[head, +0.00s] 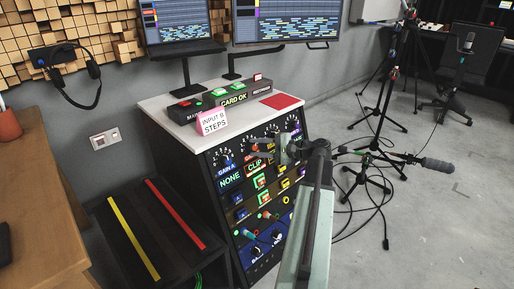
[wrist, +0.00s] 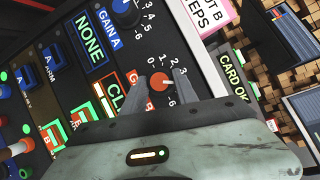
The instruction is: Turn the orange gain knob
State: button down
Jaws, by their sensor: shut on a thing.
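The orange gain knob (wrist: 163,83) sits on the dark front panel, inside a printed dial with numbers. In the wrist view my gripper (wrist: 164,82) has one finger on each side of the knob and is shut on it. The knob has a pale pointer line. In the head view my gripper (head: 282,148) is at the upper part of the panel (head: 222,208), and my arm hides part of the panel's right side. The blue Gain A knob (wrist: 124,12) is beside it, with the green "NONE" display (wrist: 89,52) and the partly covered "CLIP" display (wrist: 115,92).
A pink and white "INPUT B STEPS" card (head: 213,121) and a "CARD OK" box (head: 233,98) stand on the white top. Small buttons and cables crowd the lower panel. Microphone stands (head: 385,120) stand on the floor at right. A wooden desk (head: 35,200) is at left.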

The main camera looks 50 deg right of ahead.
jog(key=c, duration=0.9)
grip_release()
jog(key=shift+c, duration=0.2)
jog(key=p+v, duration=0.1)
jog(key=v, duration=0.6)
jog(key=shift+s, duration=0.35)
jog(key=shift+d, duration=0.1)
